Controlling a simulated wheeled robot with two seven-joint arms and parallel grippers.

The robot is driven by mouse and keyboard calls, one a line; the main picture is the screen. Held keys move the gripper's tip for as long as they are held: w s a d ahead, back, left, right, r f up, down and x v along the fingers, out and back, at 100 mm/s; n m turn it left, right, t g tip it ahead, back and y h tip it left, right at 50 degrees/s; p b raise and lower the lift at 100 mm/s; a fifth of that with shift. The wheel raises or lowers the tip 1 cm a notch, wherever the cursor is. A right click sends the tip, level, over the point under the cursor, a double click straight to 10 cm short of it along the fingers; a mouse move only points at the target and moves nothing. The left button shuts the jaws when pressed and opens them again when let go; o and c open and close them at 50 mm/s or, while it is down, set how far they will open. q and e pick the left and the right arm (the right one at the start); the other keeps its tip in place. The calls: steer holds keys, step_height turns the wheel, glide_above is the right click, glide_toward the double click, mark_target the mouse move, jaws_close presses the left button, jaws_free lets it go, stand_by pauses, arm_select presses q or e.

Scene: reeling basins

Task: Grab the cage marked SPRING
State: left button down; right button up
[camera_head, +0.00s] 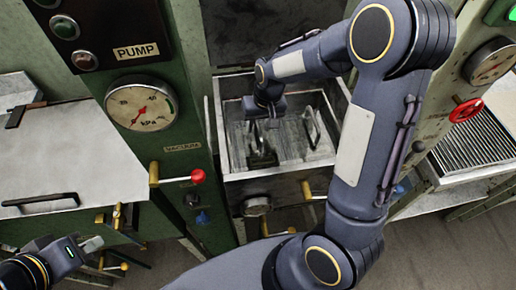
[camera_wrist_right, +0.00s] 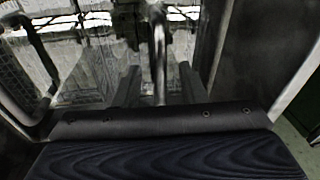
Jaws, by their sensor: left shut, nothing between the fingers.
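A metal basin (camera_head: 279,174) sits between the green cabinets, with a cage-like insert inside. One upright handle loop (camera_head: 312,128) shows at its right. No SPRING marking is readable in either view. My right gripper (camera_head: 262,128) reaches down into the basin's left part. In the right wrist view its two fingers (camera_wrist_right: 157,84) stand apart, with an upright metal bar (camera_wrist_right: 159,50) between or just beyond them; I cannot tell whether they touch it. A wire mesh side (camera_wrist_right: 18,85) shows at left. My left gripper (camera_head: 92,243) is shut and empty at the lower left.
A green PUMP panel with a gauge (camera_head: 142,107) and red-knobbed lever (camera_head: 197,177) stands left of the basin. A closed steel lid (camera_head: 60,158) lies further left. A red valve wheel (camera_head: 466,110) and ribbed tray (camera_head: 478,145) are at right. My right arm hides part of the basin.

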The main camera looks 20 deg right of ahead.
steer(key=f, duration=0.3)
steer(key=shift+w+a+f, duration=0.2)
steer(key=shift+w, duration=0.15)
jaws_close()
stand_by(1.1)
